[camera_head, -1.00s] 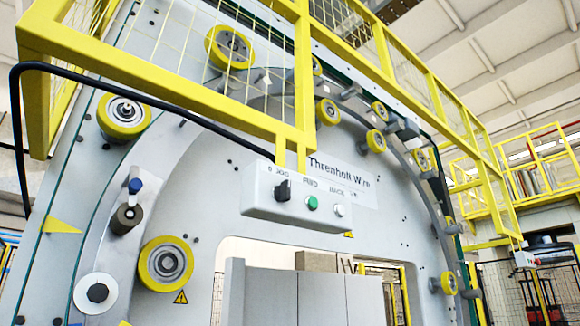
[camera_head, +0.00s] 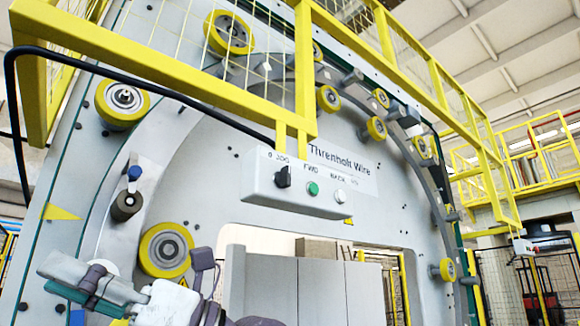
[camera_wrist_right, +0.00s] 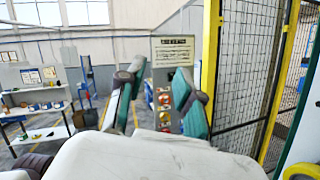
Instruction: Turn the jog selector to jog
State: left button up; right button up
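The jog selector (camera_head: 283,177) is a black knob at the left end of a grey control box, under the label "0 JOG". It looks roughly upright; its exact setting is too small to tell. The control box (camera_head: 262,188) hangs under a yellow frame and also carries a green button (camera_head: 313,188) and a white button (camera_head: 340,196). My right gripper (camera_head: 50,278) is at the lower left in the head view, pointing left, well below and left of the selector. Its teal-lined fingers stand apart and empty in the right wrist view (camera_wrist_right: 155,82). My left gripper is not in view.
Yellow railing (camera_head: 150,70) runs above the box, with a black cable (camera_head: 150,87) looping left from it. Yellow rollers (camera_head: 166,250) stand out from the grey ring machine. The right wrist view shows a mesh fence (camera_wrist_right: 240,85) and shelves (camera_wrist_right: 35,105).

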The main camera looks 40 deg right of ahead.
jog(key=d+r+t+h, duration=0.4)
jog(key=r+t+h, duration=0.1)
jog(key=r+h, duration=0.15)
jog(key=m+t+h, duration=0.9)
jog(key=m+h, duration=0.2)
jog(key=h, duration=0.3)
send_near(290, 167)
jog(key=shift+y, duration=0.25)
jog(key=w+p, duration=0.2)
jog(key=w, duration=0.3)
jog(key=w+p, duration=0.2)
jog(key=w, duration=0.2)
jog(key=shift+w+a+r+p, duration=0.15)
jog(key=shift+w+a+p, duration=0.1)
jog(key=shift+w+p, duration=0.15)
jog(key=shift+s, duration=0.1)
jog(key=shift+c, duration=0.3)
grip_shut()
